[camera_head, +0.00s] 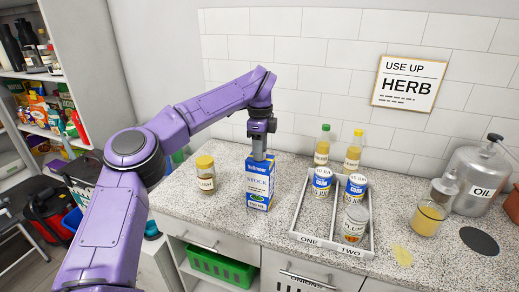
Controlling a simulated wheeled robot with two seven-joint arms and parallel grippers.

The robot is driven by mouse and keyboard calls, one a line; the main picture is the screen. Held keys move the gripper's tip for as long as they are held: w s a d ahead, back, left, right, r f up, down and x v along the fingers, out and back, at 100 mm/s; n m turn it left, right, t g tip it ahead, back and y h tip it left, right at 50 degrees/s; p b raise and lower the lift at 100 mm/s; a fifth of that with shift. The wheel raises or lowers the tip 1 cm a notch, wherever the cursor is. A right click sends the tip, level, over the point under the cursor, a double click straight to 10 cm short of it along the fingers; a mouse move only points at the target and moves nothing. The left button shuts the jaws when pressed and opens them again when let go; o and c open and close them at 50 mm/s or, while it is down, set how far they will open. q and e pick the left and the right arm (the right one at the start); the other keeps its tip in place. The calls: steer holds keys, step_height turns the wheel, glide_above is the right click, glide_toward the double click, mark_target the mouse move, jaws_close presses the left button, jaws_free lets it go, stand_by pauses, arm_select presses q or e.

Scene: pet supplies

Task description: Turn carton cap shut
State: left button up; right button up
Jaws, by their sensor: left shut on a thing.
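A blue and white stock carton (259,185) stands upright on the speckled counter. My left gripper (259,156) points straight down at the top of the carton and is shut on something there. The carton cap is hidden behind the fingers, so I cannot see how far it is turned. My right gripper is out of view.
A yellow-lidded jar (205,178) stands left of the carton. A white divided tray (329,246) with cans and a jar is to the right, with two yellow-filled bottles (321,152) behind it. An oil canister (474,183) and a glass dispenser (428,219) stand further right.

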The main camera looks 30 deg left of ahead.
arm_select(q)
steer(key=m, duration=0.3)
steer(key=shift+m, duration=0.4)
steer(key=m+p, duration=0.1)
steer(key=m, duration=0.2)
steer(key=shift+m, duration=0.3)
steer(key=m+p, duration=0.1)
steer(key=m, duration=0.2)
steer(key=shift+m, duration=0.3)
steer(key=m+p, duration=0.2)
steer(key=m, duration=0.1)
steer(key=shift+m, duration=0.3)
steer(key=m+p, duration=0.2)
steer(key=m, duration=0.1)
steer(key=shift+m, duration=0.3)
steer(key=m+p, duration=0.2)
steer(key=m, duration=0.2)
steer(key=shift+m+p, duration=0.3)
steer(key=shift+p, duration=0.05)
steer(key=m+p, duration=0.1)
steer(key=m, duration=0.2)
steer(key=shift+s+p, duration=0.1)
steer(key=shift+p, duration=0.2)
steer(key=shift+f+m+p, duration=0.1)
steer(key=shift+m+p, duration=0.25)
steer(key=shift+m, duration=0.85)
